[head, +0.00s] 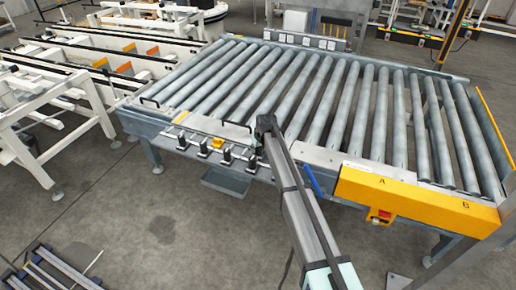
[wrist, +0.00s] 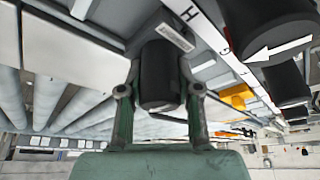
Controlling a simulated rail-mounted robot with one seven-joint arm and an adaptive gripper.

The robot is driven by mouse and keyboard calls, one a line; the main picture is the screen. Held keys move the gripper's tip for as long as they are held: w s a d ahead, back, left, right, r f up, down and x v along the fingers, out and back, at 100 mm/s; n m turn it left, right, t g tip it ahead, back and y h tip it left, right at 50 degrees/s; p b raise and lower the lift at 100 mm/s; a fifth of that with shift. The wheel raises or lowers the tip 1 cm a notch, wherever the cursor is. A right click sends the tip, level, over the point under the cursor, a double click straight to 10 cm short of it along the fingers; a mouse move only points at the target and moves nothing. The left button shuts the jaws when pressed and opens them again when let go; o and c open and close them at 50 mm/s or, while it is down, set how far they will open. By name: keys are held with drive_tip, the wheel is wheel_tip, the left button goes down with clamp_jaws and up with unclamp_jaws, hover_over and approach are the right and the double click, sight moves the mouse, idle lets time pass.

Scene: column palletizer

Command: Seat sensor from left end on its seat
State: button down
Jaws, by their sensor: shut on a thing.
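In the wrist view my gripper (wrist: 160,80) is shut on a dark, rounded block-like sensor (wrist: 160,62), with one finger on each side of it. A small pale label plate lies just beyond the sensor. Whether the sensor touches a seat is hidden from this angle. In the head view my gripper (head: 265,126) is at the front edge of the roller conveyor, right of a row of small dark sensors or brackets (head: 203,146). The held sensor is too small to make out clearly there.
A white strip with letters and an arrow (wrist: 230,42) runs beside the held sensor, with other dark bodies (wrist: 268,25) close on the right. A yellow piece (head: 217,142) sits among the row. The roller conveyor (head: 330,100) is empty. A yellow panel (head: 410,196) stands right.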

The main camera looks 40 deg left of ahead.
drive_tip(key=shift+f, duration=0.35)
idle(0.5)
drive_tip(key=c, duration=0.7)
unclamp_jaws()
drive_tip(key=v, duration=1.2)
